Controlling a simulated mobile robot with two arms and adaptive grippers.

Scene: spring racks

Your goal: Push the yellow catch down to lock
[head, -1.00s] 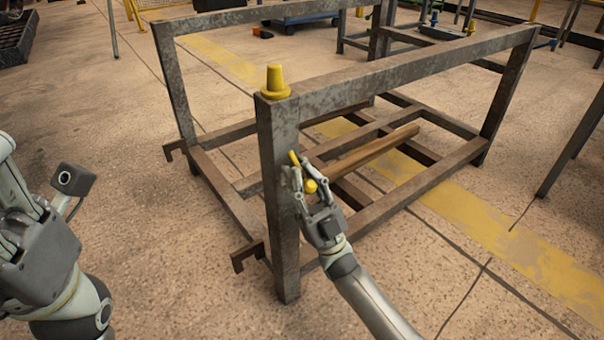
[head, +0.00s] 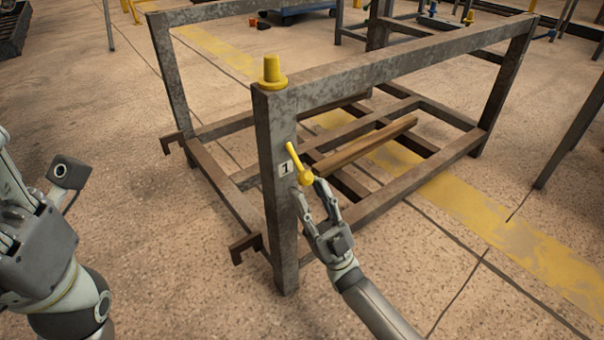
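The yellow catch (head: 297,162) is on the near corner post (head: 277,215) of the grey metal rack. Its lever slants up and to the left from a round knob at its lower end. My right gripper (head: 312,192) is just below the knob, its two fingers apart and pointing up at it. Nothing shows between the fingers. I cannot tell whether a fingertip touches the knob. My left gripper (head: 18,212) is at the left edge, far from the rack and partly cut off, so its opening is unclear.
A white label "1" (head: 285,168) is beside the catch. A yellow cap (head: 271,73) tops the post. A brown bar (head: 360,148) lies low across the rack. Hooked brackets stick out at its lower left. Floor in front is clear; other racks stand behind.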

